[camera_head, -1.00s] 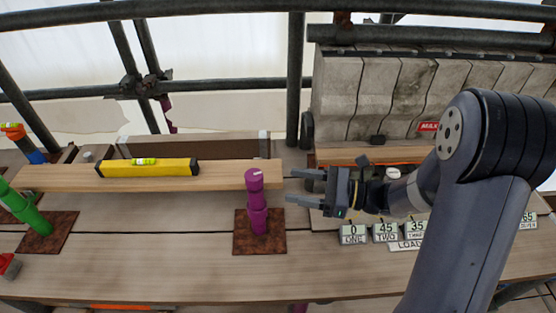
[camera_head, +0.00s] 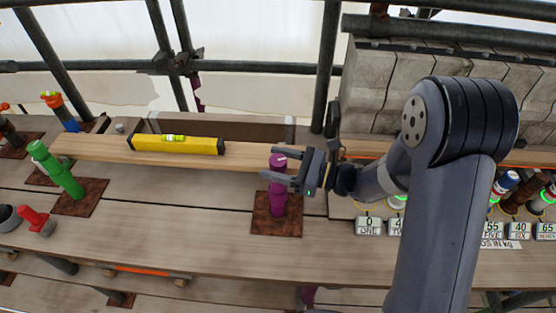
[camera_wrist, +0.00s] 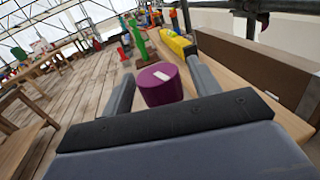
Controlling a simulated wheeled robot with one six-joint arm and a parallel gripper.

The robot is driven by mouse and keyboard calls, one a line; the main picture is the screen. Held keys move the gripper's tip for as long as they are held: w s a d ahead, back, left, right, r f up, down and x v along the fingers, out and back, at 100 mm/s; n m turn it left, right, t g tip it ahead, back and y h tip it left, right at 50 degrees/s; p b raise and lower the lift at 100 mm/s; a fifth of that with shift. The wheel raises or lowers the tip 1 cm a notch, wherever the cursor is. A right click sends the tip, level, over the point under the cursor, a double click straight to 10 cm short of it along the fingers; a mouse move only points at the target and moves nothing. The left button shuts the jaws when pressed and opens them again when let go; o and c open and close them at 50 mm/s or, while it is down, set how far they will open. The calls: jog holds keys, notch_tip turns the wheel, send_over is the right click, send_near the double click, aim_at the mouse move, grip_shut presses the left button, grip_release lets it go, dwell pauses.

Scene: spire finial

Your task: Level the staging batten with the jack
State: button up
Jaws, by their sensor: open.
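The wooden batten (camera_head: 245,157) lies across the scene with a yellow spirit level (camera_head: 178,145) on top of it. A purple jack (camera_head: 276,195) stands on a rusty plate at the batten's right end. A green jack (camera_head: 57,170) stands tilted in the picture on another rusty plate near the left end. My gripper (camera_head: 284,166) is open at the top of the purple jack. In the wrist view the purple jack's round top (camera_wrist: 160,85) with a white mark lies between the two fingers. Whether the fingers touch it I cannot tell.
Several numbered displays (camera_head: 368,226) stand right of the jack, partly behind my arm. A red object (camera_head: 35,220) stands at the left. Stone blocks (camera_head: 375,90) and scaffold poles (camera_head: 326,70) rise behind. The front boards (camera_head: 180,240) are mostly clear.

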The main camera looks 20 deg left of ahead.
jog(key=shift+c, duration=0.2)
jog(key=c, duration=0.9)
jog(key=shift+f+m+t+b, duration=0.15)
jog(key=shift+m+t+b, duration=0.55)
jog(key=shift+t+b, duration=0.4)
jog(key=shift+r+m+t+b, duration=0.2)
jog(key=shift+m+t+b, duration=0.35)
jog(key=shift+t, duration=0.35)
jog(key=o, duration=0.9)
jog(key=shift+o, duration=0.2)
jog(key=s+d+b, duration=0.1)
jog(key=d+b, duration=0.1)
jog(key=d, duration=0.8)
jog(key=shift+s+d, duration=0.35)
